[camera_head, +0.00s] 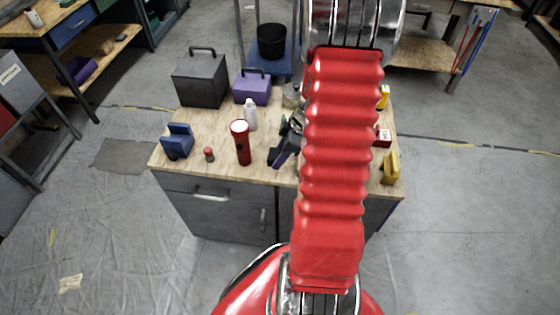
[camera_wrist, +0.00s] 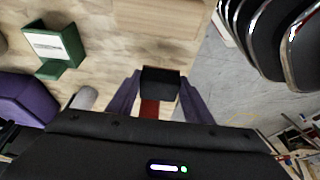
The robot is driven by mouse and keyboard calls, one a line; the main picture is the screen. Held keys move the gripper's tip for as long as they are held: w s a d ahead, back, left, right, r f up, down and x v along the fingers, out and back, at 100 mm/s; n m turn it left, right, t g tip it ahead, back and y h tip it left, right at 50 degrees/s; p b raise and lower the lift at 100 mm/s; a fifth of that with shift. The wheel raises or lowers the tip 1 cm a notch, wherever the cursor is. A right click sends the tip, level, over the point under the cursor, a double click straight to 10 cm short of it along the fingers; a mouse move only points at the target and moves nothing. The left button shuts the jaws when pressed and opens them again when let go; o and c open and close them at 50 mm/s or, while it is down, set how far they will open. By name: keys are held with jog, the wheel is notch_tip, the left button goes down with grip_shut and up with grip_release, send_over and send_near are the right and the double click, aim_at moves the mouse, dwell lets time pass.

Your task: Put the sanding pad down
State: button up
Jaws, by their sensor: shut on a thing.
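The sanding pad looks to be the dark block (camera_wrist: 160,82) between my fingertips in the wrist view. A reddish patch shows just below it, and I cannot tell whether it is part of the pad. My gripper (camera_wrist: 157,92) is shut on the block with its two purple fingers. The wooden bench top (camera_wrist: 105,45) lies beyond the block, and I cannot tell whether the block touches it. In the head view my gripper (camera_head: 284,150) is over the bench's middle, partly behind my red arm, and the pad cannot be made out there.
A red flashlight (camera_head: 241,142) and white bottle (camera_head: 250,115) stand left of my gripper. A purple toolbox (camera_head: 252,88), dark box (camera_head: 203,80) and blue holder (camera_head: 177,141) are further left. A green holder (camera_wrist: 58,45) shows in the wrist view. Bare wood lies at the bench's front.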

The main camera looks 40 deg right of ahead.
jog(key=shift+f, duration=0.1)
jog(key=shift+f, duration=1.75)
jog(key=shift+s+f, duration=0.1)
jog(key=shift+f, duration=0.3)
